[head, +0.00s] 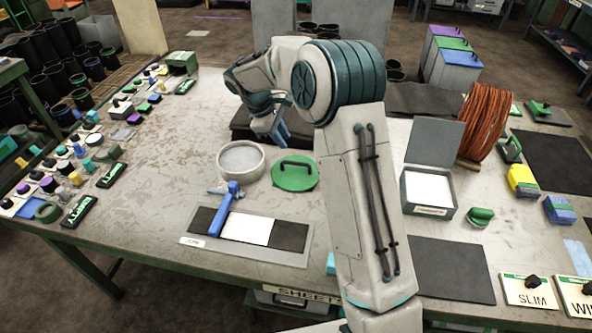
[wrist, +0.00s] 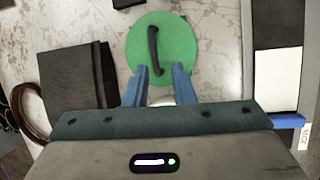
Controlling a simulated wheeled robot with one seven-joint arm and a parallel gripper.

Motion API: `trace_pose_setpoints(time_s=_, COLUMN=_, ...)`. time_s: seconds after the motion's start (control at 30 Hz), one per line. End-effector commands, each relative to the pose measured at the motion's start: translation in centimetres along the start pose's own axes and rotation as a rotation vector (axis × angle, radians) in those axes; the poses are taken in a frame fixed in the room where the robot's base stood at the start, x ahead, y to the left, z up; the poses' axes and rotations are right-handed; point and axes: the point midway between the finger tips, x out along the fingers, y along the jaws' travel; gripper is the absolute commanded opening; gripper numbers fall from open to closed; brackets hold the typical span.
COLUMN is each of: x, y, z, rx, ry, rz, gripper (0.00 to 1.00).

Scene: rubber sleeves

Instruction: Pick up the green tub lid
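The green tub lid (head: 285,182) is a flat round disc with a dark arched handle (head: 297,163). It lies on the table just right of the round grey tub (head: 241,175). My gripper (head: 281,139) hangs above the table, behind the lid in the head view. In the wrist view the lid (wrist: 180,45) is at top centre, its handle (wrist: 153,50) running up and down the picture. The two blue fingers of my gripper (wrist: 160,70) are apart and empty, their tips overlapping the lid's lower edge in the picture. They look clear of the handle.
A blue-handled tool (head: 226,208) lies on the mat (head: 200,240) in front of the tub. A grey box (head: 430,209) with a raised cover and an orange cable coil (head: 484,125) stand to the right. Several small items line the left edge. Some table around the lid is clear.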

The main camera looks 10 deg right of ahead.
Motion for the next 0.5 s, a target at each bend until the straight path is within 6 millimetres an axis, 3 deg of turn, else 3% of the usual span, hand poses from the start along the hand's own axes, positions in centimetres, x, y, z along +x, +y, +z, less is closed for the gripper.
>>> trace_pose_setpoints(time_s=0.1, x=1.1, y=0.8, z=-1.4, rx=-0.046, ry=-0.015, rz=-0.001, gripper=0.23)
trace_pose_setpoints(time_s=0.27, x=2.2, y=1.1, z=-2.1, rx=-0.070, ry=-0.024, rz=0.000, gripper=0.23)
trace_pose_setpoints(time_s=0.5, x=6.6, y=1.2, z=-1.9, rx=-0.071, ry=-0.025, rz=-0.002, gripper=0.23)
